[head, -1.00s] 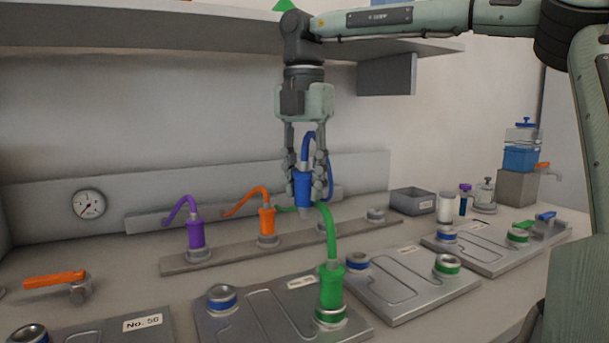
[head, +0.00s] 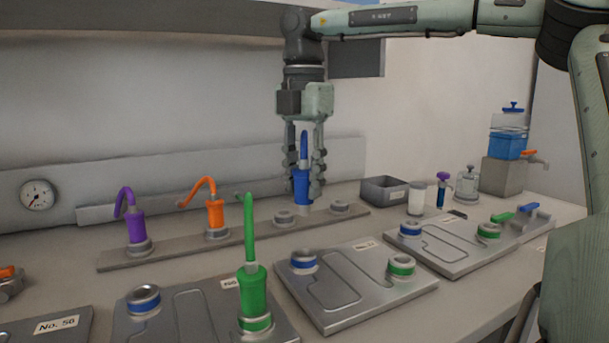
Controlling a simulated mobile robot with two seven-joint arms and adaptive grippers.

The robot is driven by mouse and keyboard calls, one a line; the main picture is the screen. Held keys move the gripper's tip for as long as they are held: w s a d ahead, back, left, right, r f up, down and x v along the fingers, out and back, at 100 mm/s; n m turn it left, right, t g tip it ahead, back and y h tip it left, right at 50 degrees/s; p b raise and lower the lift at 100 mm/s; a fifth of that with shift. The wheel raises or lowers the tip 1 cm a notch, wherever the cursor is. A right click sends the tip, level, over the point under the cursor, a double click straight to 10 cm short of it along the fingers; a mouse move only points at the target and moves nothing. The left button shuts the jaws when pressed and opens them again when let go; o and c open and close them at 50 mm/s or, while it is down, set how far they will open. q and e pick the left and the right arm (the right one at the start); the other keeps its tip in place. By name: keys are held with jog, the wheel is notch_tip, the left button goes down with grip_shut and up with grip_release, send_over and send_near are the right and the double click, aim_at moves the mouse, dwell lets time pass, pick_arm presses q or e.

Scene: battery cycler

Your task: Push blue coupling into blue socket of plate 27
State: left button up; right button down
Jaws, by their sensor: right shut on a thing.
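My right gripper (head: 304,188) points down and is shut on the blue coupling (head: 302,186). The coupling is upright, with its blue hose end rising between the fingers. Its lower end shows in front of the rack (head: 260,230), between two empty holders; any gap below it is hard to judge. The middle plate (head: 340,298) has an empty blue-ringed socket (head: 303,262) and an empty green-ringed one. The plate to its left (head: 185,322) has an empty blue-ringed socket (head: 143,299). I cannot read 27 surely on any label. My left gripper is out of view.
The green coupling (head: 252,292) stands upright in the left plate's green socket. Purple (head: 136,230) and orange (head: 216,214) couplings stand in the rack. A further plate (head: 450,250) lies right, with a grey bin (head: 385,190) and bottles behind. A shelf hangs above.

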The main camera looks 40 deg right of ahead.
aim_at(303, 215)
notch_tip(303, 215, down, 6)
jog(key=shift+a+f, duration=0.1)
dwell(0.4)
jog(key=shift+f+b, duration=0.2)
jog(key=shift+b, duration=0.2)
jog(key=shift+f, duration=0.15)
dwell(0.4)
jog(key=shift+f+b, duration=0.35)
jog(key=shift+b, duration=0.15)
jog(key=shift+f, duration=0.1)
jog(key=shift+f+b, duration=0.4)
jog(key=shift+f+b, duration=0.4)
jog(key=shift+f, duration=0.1)
dwell(0.3)
